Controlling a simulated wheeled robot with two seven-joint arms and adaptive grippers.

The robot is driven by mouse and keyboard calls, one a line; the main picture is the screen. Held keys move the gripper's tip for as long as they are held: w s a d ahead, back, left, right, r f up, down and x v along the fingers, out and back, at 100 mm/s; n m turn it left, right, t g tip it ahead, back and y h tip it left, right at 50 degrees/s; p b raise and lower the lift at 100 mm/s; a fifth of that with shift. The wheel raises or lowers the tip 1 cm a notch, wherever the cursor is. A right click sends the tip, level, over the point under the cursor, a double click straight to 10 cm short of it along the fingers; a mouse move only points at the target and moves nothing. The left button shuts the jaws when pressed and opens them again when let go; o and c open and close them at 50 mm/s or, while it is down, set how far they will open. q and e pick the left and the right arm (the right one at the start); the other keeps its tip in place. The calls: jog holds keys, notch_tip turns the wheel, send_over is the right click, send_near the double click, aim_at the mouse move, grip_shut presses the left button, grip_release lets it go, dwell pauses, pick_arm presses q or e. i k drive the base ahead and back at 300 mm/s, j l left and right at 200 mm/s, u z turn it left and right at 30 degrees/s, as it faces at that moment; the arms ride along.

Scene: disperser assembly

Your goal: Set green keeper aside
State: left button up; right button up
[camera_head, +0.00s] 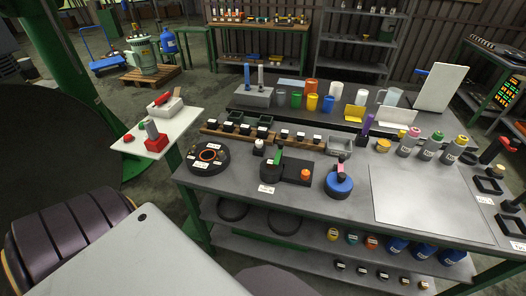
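A small upright green piece (278,155), which looks like the green keeper, stands on a dark round fixture (270,173) in the middle of the workbench. It tilts slightly, and the view is too small to tell how it is seated. A dark plate with an orange knob (305,174) lies directly to the right of that fixture. A blue round base (338,187) with a pink upright piece (340,165) stands further right. Neither of my grippers shows in the head view.
A dark round tray (208,170) with an orange ring sits at the bench's left. Small black-and-white parts stand in a wooden rack behind. Cups and bottles line the back. A large light grey mat (425,208) at the right is bare. A white side table (176,138) stands left.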

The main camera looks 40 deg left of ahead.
aim_at(281, 144)
jog(key=u, duration=1.05)
